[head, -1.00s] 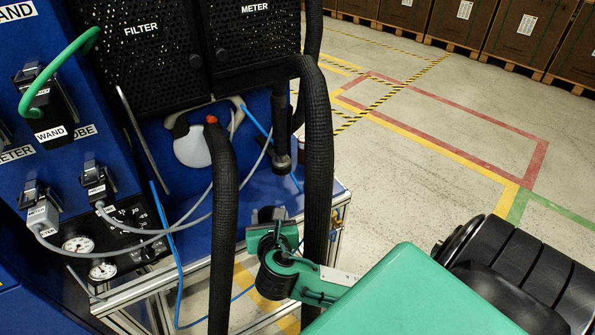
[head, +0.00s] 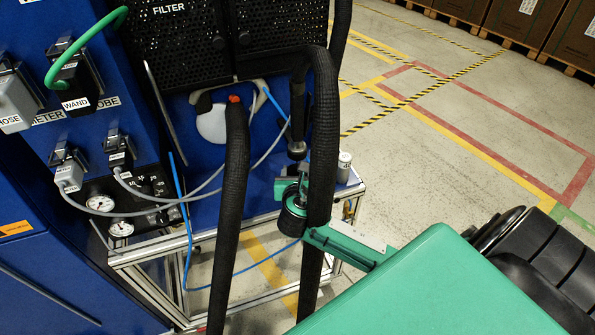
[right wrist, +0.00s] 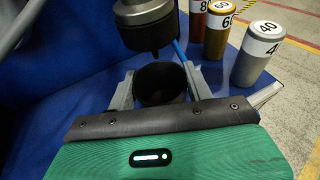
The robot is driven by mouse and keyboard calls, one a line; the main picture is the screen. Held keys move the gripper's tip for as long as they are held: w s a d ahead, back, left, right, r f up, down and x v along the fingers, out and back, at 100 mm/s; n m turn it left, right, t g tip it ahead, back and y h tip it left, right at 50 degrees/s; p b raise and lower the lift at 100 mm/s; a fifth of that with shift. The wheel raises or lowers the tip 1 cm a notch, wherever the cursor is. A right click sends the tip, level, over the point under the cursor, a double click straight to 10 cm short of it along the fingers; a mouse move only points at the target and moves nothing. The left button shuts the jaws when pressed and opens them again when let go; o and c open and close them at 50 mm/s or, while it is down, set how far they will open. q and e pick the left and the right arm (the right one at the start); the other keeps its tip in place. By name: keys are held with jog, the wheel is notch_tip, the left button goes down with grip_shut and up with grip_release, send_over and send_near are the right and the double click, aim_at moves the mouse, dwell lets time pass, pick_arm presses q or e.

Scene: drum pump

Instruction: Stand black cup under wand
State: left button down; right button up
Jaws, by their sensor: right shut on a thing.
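The black cup (head: 292,222) is held in my right gripper (head: 300,205), partly behind a thick black hose in the head view. In the right wrist view the cup (right wrist: 160,83) shows its open top between the two grey fingers of my right gripper (right wrist: 158,88). The wand (head: 297,148) hangs down above the cup, close over it. In the right wrist view the wand's dark round end (right wrist: 148,35) is just beyond the cup's mouth. The exact gap between them is hard to tell. My left gripper is not in view.
Thick black hoses (head: 322,140) hang in front of the blue bench. Labelled cylinders, including a silver one marked 40 (right wrist: 257,55) and a gold one marked 60 (right wrist: 217,35), stand on the bench's right side. A blue tube (head: 186,225) loops nearby. Floor to the right is open.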

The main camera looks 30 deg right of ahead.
aim_at(297, 174)
jog(key=w+d, duration=0.1)
jog(key=w, duration=0.1)
jog(key=shift+w+d, duration=0.3)
jog(key=shift+d, duration=0.1)
jog(key=shift+f, duration=1.8)
jog(key=o, duration=1)
jog(key=v, duration=1.2)
jog(key=shift+r, duration=0.1)
